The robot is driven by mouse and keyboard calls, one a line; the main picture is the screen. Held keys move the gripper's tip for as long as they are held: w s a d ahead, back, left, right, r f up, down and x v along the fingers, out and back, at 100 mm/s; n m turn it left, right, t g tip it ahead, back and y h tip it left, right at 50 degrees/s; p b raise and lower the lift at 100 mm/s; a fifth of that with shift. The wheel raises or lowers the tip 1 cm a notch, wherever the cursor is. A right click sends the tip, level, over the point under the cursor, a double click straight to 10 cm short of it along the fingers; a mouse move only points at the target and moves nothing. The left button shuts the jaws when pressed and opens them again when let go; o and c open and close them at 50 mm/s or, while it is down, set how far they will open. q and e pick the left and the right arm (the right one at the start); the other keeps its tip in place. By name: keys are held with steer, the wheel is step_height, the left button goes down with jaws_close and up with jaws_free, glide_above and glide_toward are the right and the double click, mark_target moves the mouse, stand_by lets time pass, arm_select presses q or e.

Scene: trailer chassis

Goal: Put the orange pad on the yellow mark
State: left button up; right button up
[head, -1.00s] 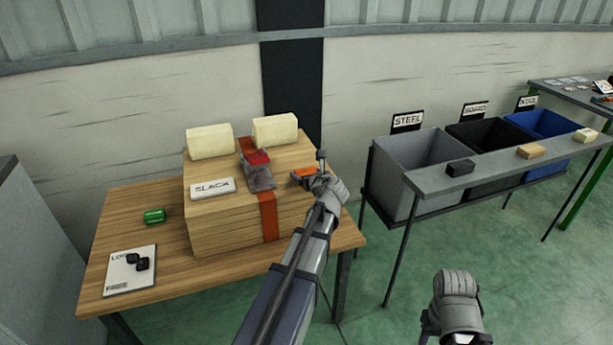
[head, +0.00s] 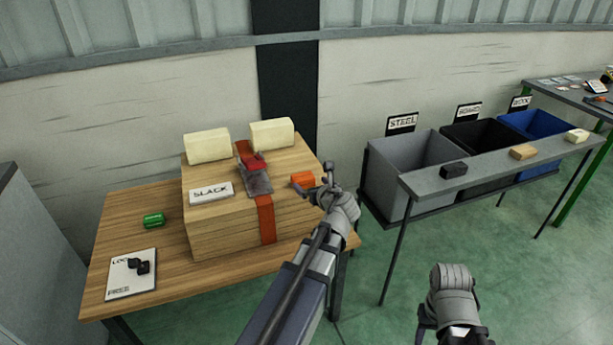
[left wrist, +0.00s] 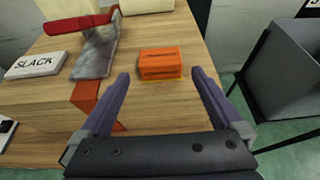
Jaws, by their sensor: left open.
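The orange pad (head: 302,179) lies flat near the right edge of the top of the wooden crate (head: 212,240). It also shows in the left wrist view (left wrist: 160,63), where a thin strip of the yellow mark (left wrist: 168,80) peeks out under its near edge; the pad hides the rest. My left gripper (head: 319,186) is open and empty, just right of the pad and apart from it. In the left wrist view the pad lies just beyond and between the fingertips (left wrist: 160,74). My right gripper (head: 428,322) hangs low at the bottom right; its jaws do not show clearly.
An orange strap with a grey ratchet (head: 258,181) and red handle crosses the crate left of the pad. A SLACK sign (head: 211,193) and two cream blocks (head: 206,146) are also there. A rail with bins (head: 410,165) stands to the right.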

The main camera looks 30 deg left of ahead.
arm_select(q)
steer(key=shift+p+v, duration=0.35)
steer(key=shift+v, duration=1.3)
steer(key=s+d+f+n+g+h, duration=0.3)
steer(key=s+d+n, duration=0.3)
steer(key=d, duration=0.3)
steer(key=s+d+f+n+g+h, duration=0.3)
steer(key=s+d+f+n, duration=0.3)
steer(key=d+n, duration=0.3)
steer(key=s+d+f+n+g+h, duration=0.3)
steer(key=s+d+n, duration=0.4)
steer(key=d, duration=0.3)
steer(key=shift+s+d+f, duration=0.35)
steer(key=shift+s+f, duration=0.25)
steer(key=shift+f, duration=0.15)
